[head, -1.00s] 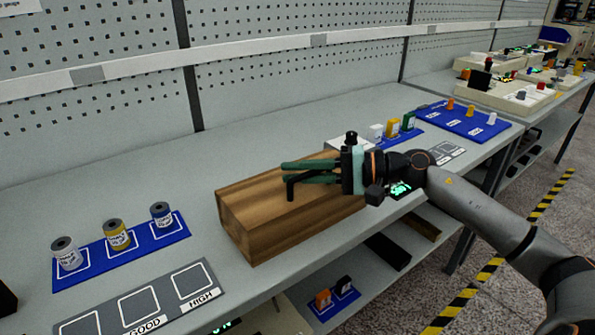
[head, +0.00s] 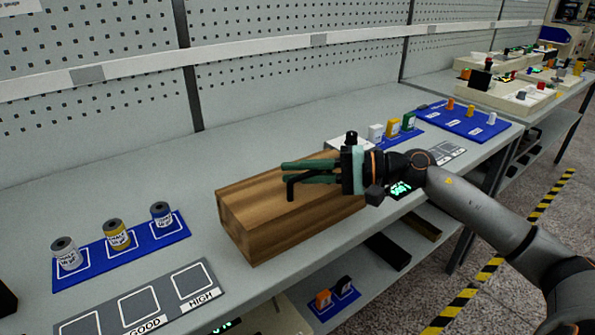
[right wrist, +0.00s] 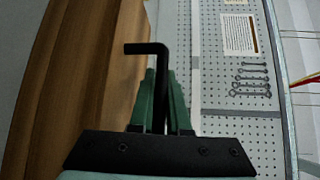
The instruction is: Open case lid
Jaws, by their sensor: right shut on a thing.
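A wooden case (head: 270,215) with a closed lid sits on the grey bench in the head view. It also shows along the left of the right wrist view (right wrist: 75,80). In the right wrist view the handle's bent end (right wrist: 150,48) sticks out past the fingers. My left gripper is not in view.
A blue mat (head: 140,245) with several labelled cans is left of the case. A grey board marked GOOD and HIGH (head: 160,300) lies in front of it. Blue trays with small parts (head: 465,122) stand to the right. A pegboard wall (head: 290,65) rises behind.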

